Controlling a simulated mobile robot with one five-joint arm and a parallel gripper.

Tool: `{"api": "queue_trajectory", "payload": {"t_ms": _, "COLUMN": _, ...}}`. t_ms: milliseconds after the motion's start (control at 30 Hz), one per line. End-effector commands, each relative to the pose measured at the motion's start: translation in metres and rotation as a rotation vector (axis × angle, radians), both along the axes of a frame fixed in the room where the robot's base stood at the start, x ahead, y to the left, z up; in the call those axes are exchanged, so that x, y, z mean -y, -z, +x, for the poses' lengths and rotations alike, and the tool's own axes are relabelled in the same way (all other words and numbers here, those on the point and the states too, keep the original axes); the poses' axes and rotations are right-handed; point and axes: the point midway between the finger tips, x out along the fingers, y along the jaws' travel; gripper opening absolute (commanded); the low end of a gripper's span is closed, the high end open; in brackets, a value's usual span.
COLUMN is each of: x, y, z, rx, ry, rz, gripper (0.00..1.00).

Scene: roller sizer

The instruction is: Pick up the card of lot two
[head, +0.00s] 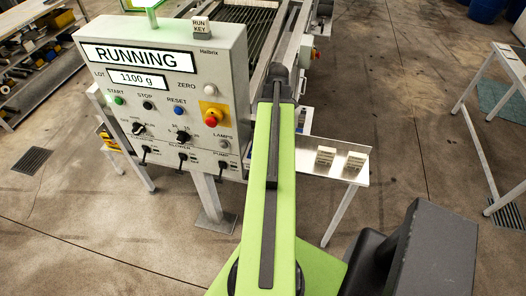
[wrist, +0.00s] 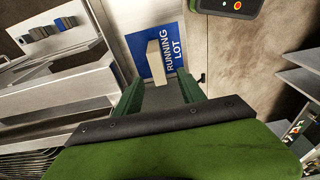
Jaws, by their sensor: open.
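In the wrist view my gripper (wrist: 161,80) is open, with its two green fingers apart. A pale beige card or block (wrist: 155,62) stands just beyond the fingertips, roughly in line with the gap. It is on a blue plate lettered RUNNING LOT (wrist: 175,28). No lot number shows on it from here. My gripper is hidden in the head view behind my green arm.
The control panel (head: 165,80) stands left of my arm and reads RUNNING, 1100 g. A white table (head: 490,85) stands far right. A dark device with a red button (wrist: 237,6) is at the top of the wrist view. Open floor lies right of the shelf.

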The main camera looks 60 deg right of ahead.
Motion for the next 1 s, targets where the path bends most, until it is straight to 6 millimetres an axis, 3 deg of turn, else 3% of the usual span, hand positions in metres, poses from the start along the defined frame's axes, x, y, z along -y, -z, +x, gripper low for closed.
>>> {"api": "queue_trajectory", "payload": {"t_ms": 33, "x": -0.001, "y": 0.022, "z": 0.002, "rx": 0.000, "ry": -0.001, "rz": 0.000, "gripper": 0.47}}
{"api": "queue_trajectory", "payload": {"t_ms": 200, "x": -0.002, "y": 0.049, "z": 0.007, "rx": 0.000, "ry": -0.002, "rz": 0.000, "gripper": 0.47}}
{"api": "queue_trajectory", "payload": {"t_ms": 467, "x": -0.002, "y": 0.053, "z": 0.008, "rx": 0.000, "ry": -0.002, "rz": 0.000, "gripper": 0.47}}
{"api": "queue_trajectory", "payload": {"t_ms": 800, "x": 0.001, "y": 0.103, "z": 0.011, "rx": 0.000, "ry": -0.002, "rz": 0.000, "gripper": 0.47}}
{"api": "queue_trajectory", "payload": {"t_ms": 1000, "x": 0.001, "y": 0.099, "z": 0.012, "rx": 0.000, "ry": -0.002, "rz": 0.000, "gripper": 0.47}}
